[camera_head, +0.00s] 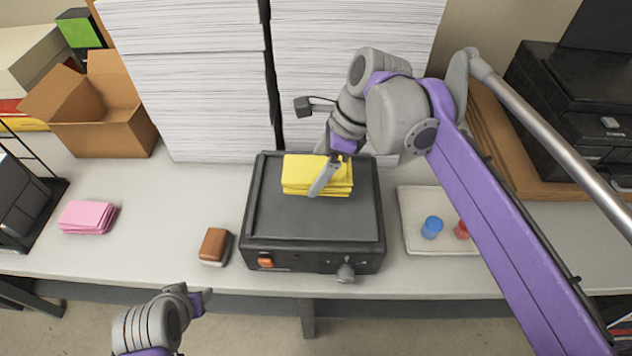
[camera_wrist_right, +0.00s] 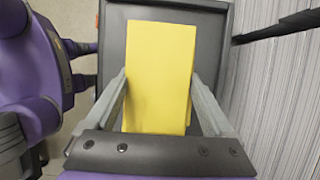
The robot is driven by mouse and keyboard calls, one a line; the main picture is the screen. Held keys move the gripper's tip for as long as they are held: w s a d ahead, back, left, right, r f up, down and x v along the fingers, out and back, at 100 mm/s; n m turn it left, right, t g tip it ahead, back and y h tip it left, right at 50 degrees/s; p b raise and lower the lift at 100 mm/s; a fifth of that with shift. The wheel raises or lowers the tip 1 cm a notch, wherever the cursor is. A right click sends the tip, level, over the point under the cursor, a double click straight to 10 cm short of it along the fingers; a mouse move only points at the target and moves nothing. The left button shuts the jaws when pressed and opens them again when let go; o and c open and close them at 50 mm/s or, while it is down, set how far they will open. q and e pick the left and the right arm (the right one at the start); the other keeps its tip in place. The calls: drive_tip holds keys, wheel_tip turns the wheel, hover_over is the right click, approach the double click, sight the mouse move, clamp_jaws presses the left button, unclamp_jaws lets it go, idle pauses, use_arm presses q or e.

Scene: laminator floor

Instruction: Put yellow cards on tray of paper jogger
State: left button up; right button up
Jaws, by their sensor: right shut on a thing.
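A stack of yellow cards (camera_head: 300,175) is at the back part of the dark tray (camera_head: 290,222) of the paper jogger (camera_head: 300,255). My right gripper (camera_head: 328,175) is shut on the yellow cards; in the right wrist view its two fingers lie along both sides of the stack (camera_wrist_right: 160,70).
Tall white paper stacks (camera_head: 190,90) stand behind the jogger. Pink cards (camera_head: 87,217) and a brown block (camera_head: 215,246) lie to the left. A pale mat (camera_head: 412,215) with a blue cap (camera_head: 432,227) and a red cap (camera_head: 461,230) lies right. A cardboard box (camera_head: 110,125) stands back left.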

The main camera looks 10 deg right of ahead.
drive_tip(key=shift+w+f, duration=0.15)
drive_tip(key=shift+f, duration=2.45)
drive_tip(key=shift+f, duration=0.1)
drive_tip(key=shift+f, duration=0.15)
drive_tip(key=o, duration=1.4)
drive_tip(key=v, duration=1.2)
drive_tip(key=shift+r, duration=0.25)
